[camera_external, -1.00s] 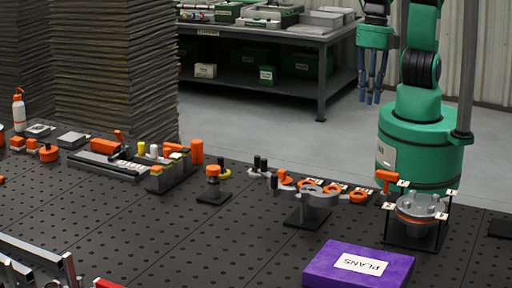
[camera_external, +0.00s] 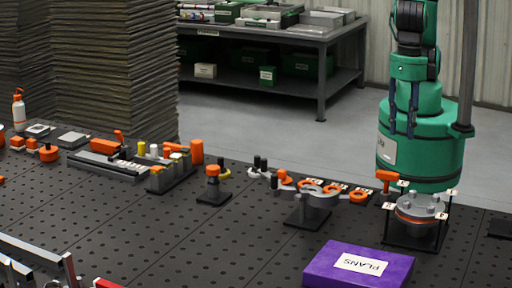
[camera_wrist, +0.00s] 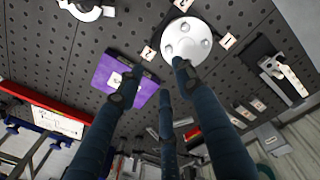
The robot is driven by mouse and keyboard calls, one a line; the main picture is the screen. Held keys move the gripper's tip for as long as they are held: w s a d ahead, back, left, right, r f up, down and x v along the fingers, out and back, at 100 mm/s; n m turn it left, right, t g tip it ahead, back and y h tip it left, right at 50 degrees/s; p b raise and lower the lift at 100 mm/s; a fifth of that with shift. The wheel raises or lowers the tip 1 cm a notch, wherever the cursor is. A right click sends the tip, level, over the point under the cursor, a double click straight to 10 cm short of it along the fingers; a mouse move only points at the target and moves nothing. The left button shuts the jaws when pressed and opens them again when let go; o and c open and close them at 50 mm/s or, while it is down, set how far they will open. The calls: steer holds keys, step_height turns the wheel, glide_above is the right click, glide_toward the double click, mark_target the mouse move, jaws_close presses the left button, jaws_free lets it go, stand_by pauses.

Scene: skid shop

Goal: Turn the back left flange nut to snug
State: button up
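The round grey flange (camera_external: 420,207) with an orange band stands on a dark base at the right of the bench in the external view. Small white labels on posts surround it. Several nuts or studs stand on its top; their tightness cannot be told. In the wrist view the flange (camera_wrist: 186,40) is a pale disc with several round nuts, partly covered by a finger. My gripper (camera_external: 402,125) hangs fingers down, above and behind the flange, apart from it. Its blue fingers are spread and empty; it also shows in the wrist view (camera_wrist: 155,88).
A purple PLANS box (camera_external: 358,266) lies in front of the flange. An orange-handled tool (camera_external: 387,177) stands just behind it. A grey fixture with orange rings (camera_external: 318,195) stands to the left. The perforated bench (camera_external: 240,240) is clear at front middle.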

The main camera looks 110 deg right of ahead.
mark_target(433, 206)
steer(key=s+a+f+n+p, duration=0.1)
steer(key=s+a+f+n, duration=0.4)
steer(key=a, duration=0.3)
steer(key=shift+s+a+f+h, duration=0.25)
steer(key=shift+s+h, duration=0.05)
steer(key=shift+s, duration=0.5)
steer(key=shift+f, duration=0.1)
step_height(433, 206, down, 14)
steer(key=shift+r+p, duration=0.2)
steer(key=shift+p, duration=0.1)
jaws_close()
